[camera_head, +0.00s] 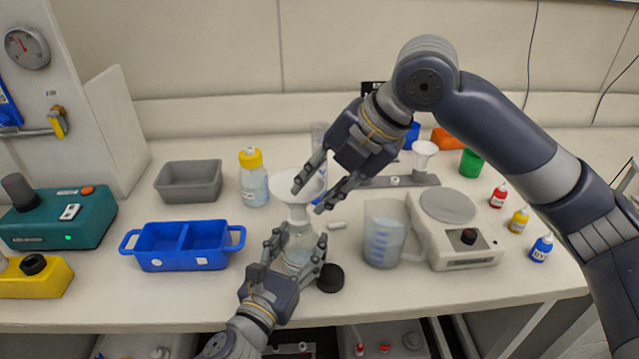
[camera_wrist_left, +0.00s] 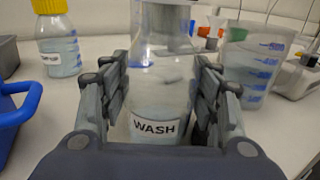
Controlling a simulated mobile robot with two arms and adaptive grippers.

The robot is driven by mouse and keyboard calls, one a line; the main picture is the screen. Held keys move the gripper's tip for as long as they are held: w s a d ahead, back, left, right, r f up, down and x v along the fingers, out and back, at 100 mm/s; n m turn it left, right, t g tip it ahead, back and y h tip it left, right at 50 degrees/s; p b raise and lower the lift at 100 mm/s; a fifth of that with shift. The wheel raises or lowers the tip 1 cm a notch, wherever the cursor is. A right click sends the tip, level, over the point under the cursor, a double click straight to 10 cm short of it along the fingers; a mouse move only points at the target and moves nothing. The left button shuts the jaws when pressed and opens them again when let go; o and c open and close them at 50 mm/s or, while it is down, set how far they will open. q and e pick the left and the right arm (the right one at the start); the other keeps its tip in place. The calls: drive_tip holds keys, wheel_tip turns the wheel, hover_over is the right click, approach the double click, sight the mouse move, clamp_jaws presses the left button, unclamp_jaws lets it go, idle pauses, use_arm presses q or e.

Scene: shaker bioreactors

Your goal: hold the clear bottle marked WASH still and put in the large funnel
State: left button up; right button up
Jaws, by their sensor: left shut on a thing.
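The clear bottle marked WASH (camera_wrist_left: 155,90) stands upright on the bench, its label facing the left wrist camera. My left gripper (camera_head: 295,258) is shut around its body, one finger on each side. The large white funnel (camera_head: 284,184) sits upright above the bottle, its narrow part at the bottle's mouth; how deep the stem goes is hard to see. My right gripper (camera_head: 309,199) is open, its fingers spread at the right side of the funnel's bowl and partly covering it.
A black cap (camera_head: 330,278) lies right of the bottle. A beaker (camera_head: 384,236) and a scale (camera_head: 465,250) stand further right. A blue two-part tray (camera_head: 182,260) is left, with a yellow-capped bottle (camera_head: 254,186) behind. A small funnel (camera_head: 424,151) is on a rack behind.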

drive_tip(key=v, duration=1.2)
use_arm(q)
drive_tip(key=o, duration=1.6)
drive_tip(key=shift+c, duration=0.2)
